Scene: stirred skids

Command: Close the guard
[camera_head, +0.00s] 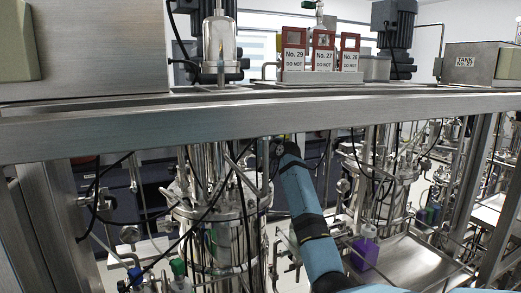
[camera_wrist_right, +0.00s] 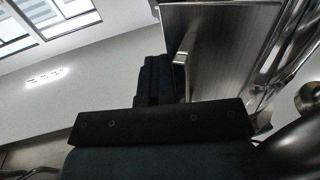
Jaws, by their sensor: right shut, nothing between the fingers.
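I cannot tell for certain which part is the guard. Three red-framed plates marked No. 29 (camera_head: 293,50), No. 27 (camera_head: 323,50) and No. 26 (camera_head: 349,52) stand on a metal base on top of the frame. My right arm reaches up from the bottom centre of the head view, and its end is below the steel beam, partly hidden in shadow. In the right wrist view my right gripper (camera_wrist_right: 157,62) is shut and empty. A brushed-metal panel (camera_wrist_right: 215,45) with a small bar-like projection (camera_wrist_right: 183,48) is close beside the fingers. My left gripper is not in view.
A long steel beam (camera_head: 300,112) crosses above my right arm. A steel vessel (camera_head: 222,235) with hoses and cables is left of the arm. A purple container (camera_head: 364,253) stands right of it. A metal box marked Tank No. 27 (camera_head: 477,63) is at the right.

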